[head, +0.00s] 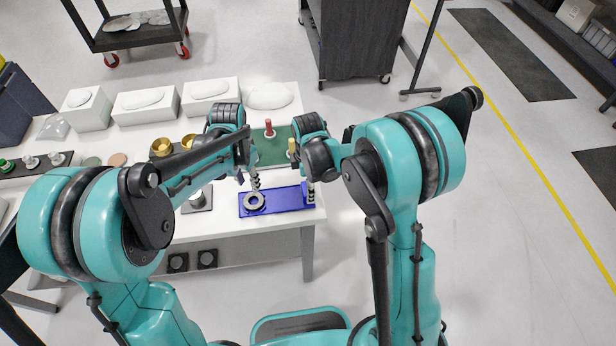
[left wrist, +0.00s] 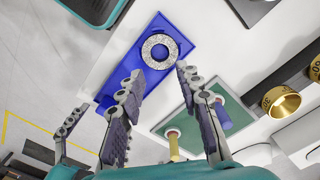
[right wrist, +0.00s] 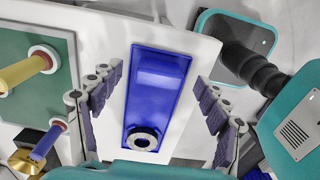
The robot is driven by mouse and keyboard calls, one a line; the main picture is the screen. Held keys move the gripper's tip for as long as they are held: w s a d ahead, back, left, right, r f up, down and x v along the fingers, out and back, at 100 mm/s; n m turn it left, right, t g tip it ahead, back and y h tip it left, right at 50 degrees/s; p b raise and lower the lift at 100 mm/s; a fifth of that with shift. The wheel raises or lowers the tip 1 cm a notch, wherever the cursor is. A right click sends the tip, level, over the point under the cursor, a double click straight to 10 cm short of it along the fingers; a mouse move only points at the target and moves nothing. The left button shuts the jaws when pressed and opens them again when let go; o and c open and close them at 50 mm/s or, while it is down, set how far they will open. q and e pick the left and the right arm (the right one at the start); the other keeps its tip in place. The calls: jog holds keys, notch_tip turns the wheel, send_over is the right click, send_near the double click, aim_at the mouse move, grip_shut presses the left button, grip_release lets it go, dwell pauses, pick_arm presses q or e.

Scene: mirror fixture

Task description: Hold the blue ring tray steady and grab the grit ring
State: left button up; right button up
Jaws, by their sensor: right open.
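The blue ring tray (head: 285,199) lies flat at the table's front right edge. The speckled grey grit ring (head: 254,202) rests on its left part; in the left wrist view the ring (left wrist: 160,51) lies just beyond my left fingertips. My left gripper (head: 256,184) is above the ring, open and empty (left wrist: 158,75). My right gripper (head: 311,191) is at the tray's right end. In the right wrist view its open fingers (right wrist: 158,80) stand either side of the blue tray (right wrist: 155,105), with the ring (right wrist: 145,137) at the near end. Contact with the tray cannot be told.
A green board (head: 267,150) with red and yellow handled pieces sits behind the tray. Gold cups (head: 161,147) stand to its left. White boxes (head: 146,102) line the table's back. The table's front edge is close to the tray.

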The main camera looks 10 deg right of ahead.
aim_at(256, 202)
jog(key=shift+f, duration=1.5)
jog(key=c, duration=1.3)
pick_arm(q)
jog(key=o, duration=1.1)
jog(key=shift+a, duration=0.1)
jog(key=shift+c, duration=0.2)
jog(key=s+a+r+m+t+h, duration=0.1)
jog(key=a+m+h, duration=0.35)
jog(key=m, duration=0.25)
jog(key=shift+m, duration=0.3)
jog(key=x, duration=0.5)
jog(key=shift+a+f, duration=0.1)
jog(key=shift+f, duration=0.3)
jog(key=shift+x, duration=2.8)
